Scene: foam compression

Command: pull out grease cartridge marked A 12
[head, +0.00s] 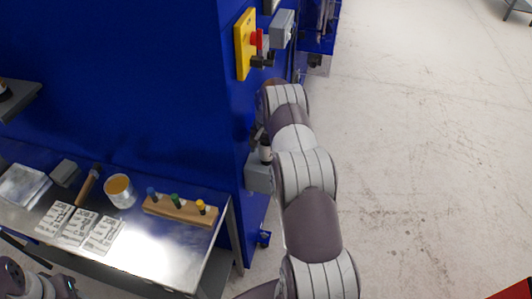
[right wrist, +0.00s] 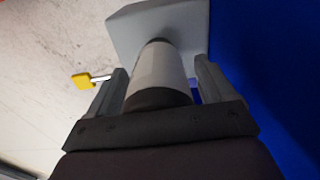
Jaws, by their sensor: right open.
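A white cartridge with dark ends (head: 265,151) stands upright at a grey box (head: 258,174) on the blue machine's side. In the right wrist view the cartridge (right wrist: 158,75) lies between the two fingers of my right gripper (right wrist: 163,82), with the grey box (right wrist: 135,28) beyond it. The fingers are open, one on each side, with a narrow gap visible; contact cannot be told. No A 12 marking is readable on the cartridge. In the head view my right gripper is mostly hidden behind my arm. Part of my left arm shows at bottom left; its gripper is not visible.
The blue machine wall (right wrist: 270,80) is close to the gripper's right. A yellow plate with a red knob (head: 245,44) is above. A yellow piece (right wrist: 82,80) shows left of the fingers. A metal bench (head: 150,245) holds a tin, cards and a wooden rack.

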